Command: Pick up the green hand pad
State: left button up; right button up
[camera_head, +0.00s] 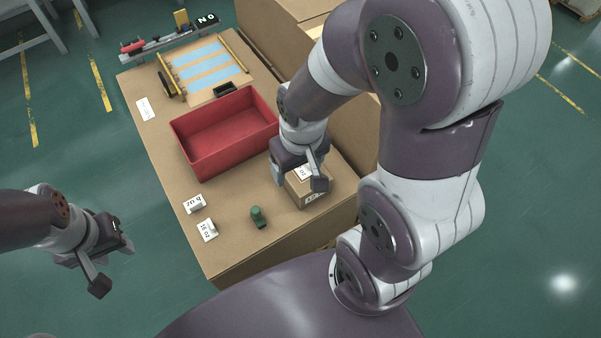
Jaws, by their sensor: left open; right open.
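The green hand pad (258,217) is a small dark green piece standing on the brown table near its front edge. My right gripper (316,171) is over a small cardboard box (307,189), to the right of and beyond the pad. It is open, and whether it touches the box I cannot tell. My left gripper (108,258) hangs off the table's left side, over the floor, open and empty. It is well apart from the pad.
A red open bin (177,133) stands on the brown table (160,178) behind the pad. White labelled cards (207,230) lie left of the pad. A frame with blue strips (208,68) is at the back. Bare table surrounds the pad.

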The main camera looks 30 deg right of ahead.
aim_at(257, 215)
jog(key=j+z, duration=0.15)
jog(key=z, duration=0.25)
jog(key=j+z, duration=0.15)
jog(key=z, duration=0.3)
jog(key=j+z, duration=0.15)
jog(key=z, duration=0.25)
jog(key=k+j+z, duration=0.1)
jog(key=z, duration=0.35)
jog(key=k+j+z, duration=0.1)
jog(key=z, duration=0.3)
